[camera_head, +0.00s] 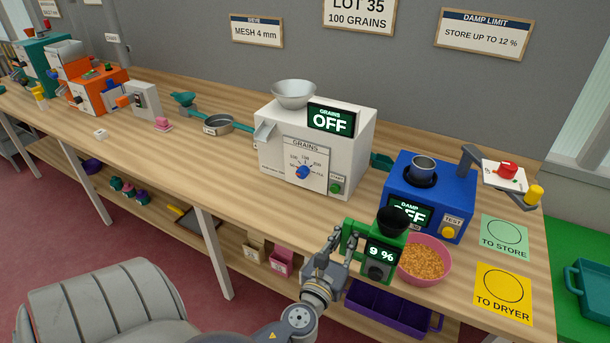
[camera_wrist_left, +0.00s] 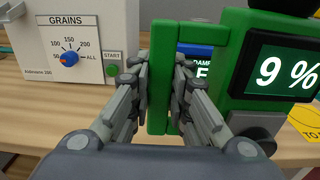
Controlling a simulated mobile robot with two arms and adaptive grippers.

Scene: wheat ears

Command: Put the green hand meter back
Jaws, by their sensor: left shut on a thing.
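The green hand meter (camera_head: 384,243) has a black cup on top and a display reading 9 %. It is upright at the front of the bench, left of the pink bowl and in front of the blue damp tester. My left gripper (camera_head: 341,245) is shut on its upright green handle. The left wrist view shows the fingers on both sides of the handle (camera_wrist_left: 160,75), with the meter's body (camera_wrist_left: 250,50) to the right. I cannot tell whether the meter's underside touches the bench. My right gripper is not in view.
The pink bowl (camera_head: 424,262) of grain stands close beside the meter. The blue damp tester (camera_head: 436,193) and white grain counter (camera_head: 310,150) stand behind. Green TO STORE (camera_head: 504,239) and yellow TO DRYER (camera_head: 503,294) mats lie at right. A purple tray (camera_head: 388,308) is below the bench edge.

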